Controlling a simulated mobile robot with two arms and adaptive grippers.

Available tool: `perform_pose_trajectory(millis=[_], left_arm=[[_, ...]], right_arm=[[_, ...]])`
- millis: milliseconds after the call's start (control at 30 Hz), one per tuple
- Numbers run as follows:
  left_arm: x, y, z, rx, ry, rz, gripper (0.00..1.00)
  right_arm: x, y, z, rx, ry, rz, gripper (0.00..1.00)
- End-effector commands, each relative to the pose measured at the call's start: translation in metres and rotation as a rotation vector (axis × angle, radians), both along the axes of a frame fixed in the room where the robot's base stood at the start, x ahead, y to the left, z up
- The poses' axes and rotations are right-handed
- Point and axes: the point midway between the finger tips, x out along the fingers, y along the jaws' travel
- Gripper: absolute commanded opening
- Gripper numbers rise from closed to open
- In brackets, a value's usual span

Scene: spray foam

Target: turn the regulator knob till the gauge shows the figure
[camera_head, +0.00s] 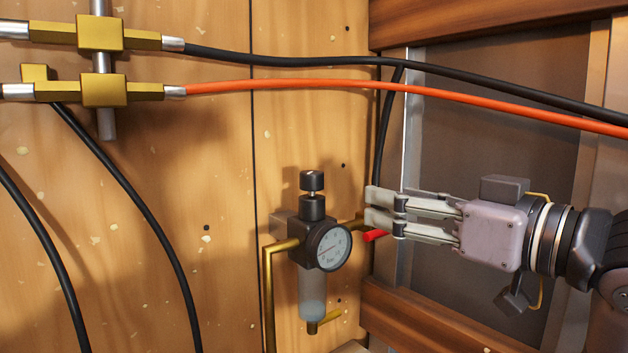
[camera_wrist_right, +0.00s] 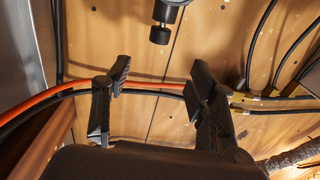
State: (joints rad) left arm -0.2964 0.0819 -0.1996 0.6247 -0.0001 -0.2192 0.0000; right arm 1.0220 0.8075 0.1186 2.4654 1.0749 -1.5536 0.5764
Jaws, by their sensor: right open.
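The regulator (camera_head: 290,228) is a dark block on the wooden wall, with a black knob (camera_head: 311,207) on top and a clear bowl (camera_head: 312,295) below. Its round white gauge (camera_head: 328,246) faces forward; the figures are too small to read surely. My right gripper (camera_head: 372,206) is open and empty, to the right of the knob and apart from it, with its fingers pointing left. In the right wrist view the knob (camera_wrist_right: 160,34) shows at the top, beyond the open right gripper (camera_wrist_right: 158,80). My left gripper is out of view.
A red handle (camera_head: 376,235) sits just below my right fingertips, by the brass pipe. Another brass pipe (camera_head: 268,300) runs down left of the regulator. An orange hose (camera_head: 300,86) and black hoses (camera_head: 290,61) cross above; brass fittings (camera_head: 104,90) are at upper left.

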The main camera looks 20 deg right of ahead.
Motion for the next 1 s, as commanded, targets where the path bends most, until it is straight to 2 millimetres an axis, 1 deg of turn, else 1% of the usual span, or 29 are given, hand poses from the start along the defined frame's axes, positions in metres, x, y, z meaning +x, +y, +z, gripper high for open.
perform_pose_trajectory(millis=[67,167,267,700,900,1000], left_arm=[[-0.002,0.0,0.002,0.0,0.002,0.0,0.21],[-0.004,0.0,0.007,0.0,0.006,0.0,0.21],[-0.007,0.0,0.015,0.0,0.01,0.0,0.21],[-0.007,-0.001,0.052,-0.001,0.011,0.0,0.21],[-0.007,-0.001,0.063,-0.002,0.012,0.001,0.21],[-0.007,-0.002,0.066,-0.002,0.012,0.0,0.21]], right_arm=[[0.002,0.002,0.003,0.0,-0.002,0.003,0.53],[0.012,0.006,0.004,0.002,0.001,0.004,0.53],[0.029,0.013,0.004,0.001,0.003,0.005,0.53],[0.119,0.048,0.005,0.002,0.002,0.004,0.53],[0.147,0.059,0.004,0.001,0.0,0.002,0.53],[0.156,0.062,0.003,0.0,0.0,0.002,0.53]])
